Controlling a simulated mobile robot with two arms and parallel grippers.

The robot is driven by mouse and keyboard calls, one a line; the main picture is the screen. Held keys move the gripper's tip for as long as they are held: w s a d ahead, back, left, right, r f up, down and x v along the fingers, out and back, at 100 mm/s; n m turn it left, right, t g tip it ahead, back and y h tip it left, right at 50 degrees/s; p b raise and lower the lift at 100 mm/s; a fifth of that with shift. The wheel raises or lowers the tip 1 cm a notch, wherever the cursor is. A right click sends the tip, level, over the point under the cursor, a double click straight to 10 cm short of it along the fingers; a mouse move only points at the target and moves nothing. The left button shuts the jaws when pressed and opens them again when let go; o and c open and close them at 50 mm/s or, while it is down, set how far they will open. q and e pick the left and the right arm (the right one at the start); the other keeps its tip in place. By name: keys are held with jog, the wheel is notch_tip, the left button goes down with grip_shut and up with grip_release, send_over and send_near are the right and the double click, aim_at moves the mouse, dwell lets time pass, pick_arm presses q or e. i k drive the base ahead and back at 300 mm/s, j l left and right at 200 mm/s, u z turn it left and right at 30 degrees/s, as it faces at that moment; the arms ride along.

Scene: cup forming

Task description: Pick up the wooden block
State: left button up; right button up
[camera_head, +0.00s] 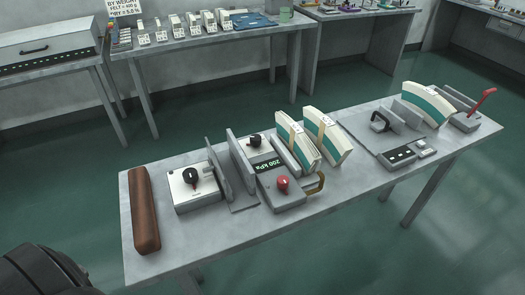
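The wooden block (144,209) is a long, reddish-brown bar with rounded edges. It lies at the left end of the grey table (240,229), its length running from the back towards the front edge. Nothing touches it, and bare table shows around it. A dark rounded part, apparently mine, shows at the bottom left corner, apart from the block. Neither my left nor my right gripper can be made out in the head view.
Right of the block stands a white box with a black knob (196,188), then upright grey plates (241,160) and a pressure unit reading 200 kPa (276,180). Curved cream-and-green pieces (326,139) stand farther right. A back table (160,59) holds small items.

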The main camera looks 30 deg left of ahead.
aim_at(145, 232)
jog(key=u, duration=1.85)
jog(key=k+l, duration=0.1)
jog(key=l, duration=0.4)
jog(key=k+l, duration=0.1)
jog(key=l, duration=0.4)
jog(key=k+l, duration=0.1)
jog(key=l, duration=0.4)
jog(key=z, duration=0.05)
